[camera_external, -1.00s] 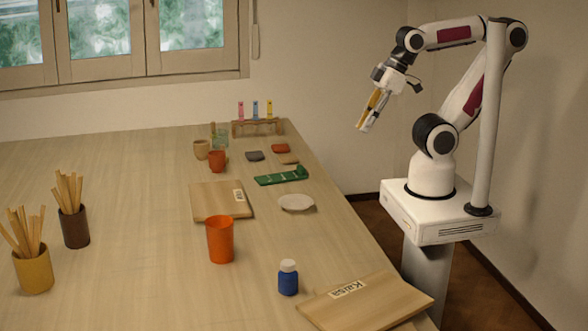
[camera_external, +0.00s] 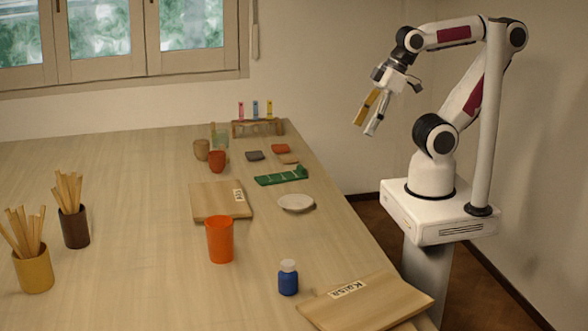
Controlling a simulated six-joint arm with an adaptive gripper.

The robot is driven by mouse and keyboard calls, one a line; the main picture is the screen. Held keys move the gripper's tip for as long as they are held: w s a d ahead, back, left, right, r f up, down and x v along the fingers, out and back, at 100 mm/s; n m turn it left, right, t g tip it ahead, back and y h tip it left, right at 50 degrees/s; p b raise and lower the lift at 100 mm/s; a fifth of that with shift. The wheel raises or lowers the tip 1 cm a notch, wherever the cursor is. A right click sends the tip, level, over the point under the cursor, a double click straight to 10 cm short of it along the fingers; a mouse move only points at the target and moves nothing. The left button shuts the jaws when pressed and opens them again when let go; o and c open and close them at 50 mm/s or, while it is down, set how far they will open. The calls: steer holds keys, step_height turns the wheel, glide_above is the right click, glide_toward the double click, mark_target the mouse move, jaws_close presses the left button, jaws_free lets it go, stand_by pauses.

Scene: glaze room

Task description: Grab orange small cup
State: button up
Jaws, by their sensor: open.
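A small orange-red cup (camera_external: 217,162) stands upright toward the far side of the table, beside a beige cup (camera_external: 202,150). A taller bright orange cup (camera_external: 220,240) stands upright nearer the camera. My gripper (camera_external: 365,127) is open and empty. It is raised at the right, off the table's right edge and well away from both orange cups. Its fingers point down and to the left.
A wooden board (camera_external: 212,207) lies between the two orange cups. A tube rack (camera_external: 258,128) stands at the back.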

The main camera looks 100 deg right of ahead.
steer(key=w+a+r+m+t+y, duration=0.1)
steer(key=w+a+m+t, duration=0.15)
steer(key=w, duration=1.05)
steer(key=w+a+r+m+t, duration=0.1)
steer(key=w+t, duration=0.2)
steer(key=w, duration=1.1)
steer(key=m+g+h, duration=0.2)
steer(key=m+h, duration=0.4)
steer(key=h, duration=0.5)
glide_toward(223, 155)
steer(key=x, duration=0.4)
steer(key=shift+w+r, duration=0.1)
steer(key=shift+w, duration=0.5)
steer(key=shift+s+d+f+m, duration=0.25)
steer(key=shift+d+f, duration=0.1)
steer(key=shift+d, duration=0.1)
steer(key=shift+d, duration=0.1)
steer(key=shift+x, duration=1.25)
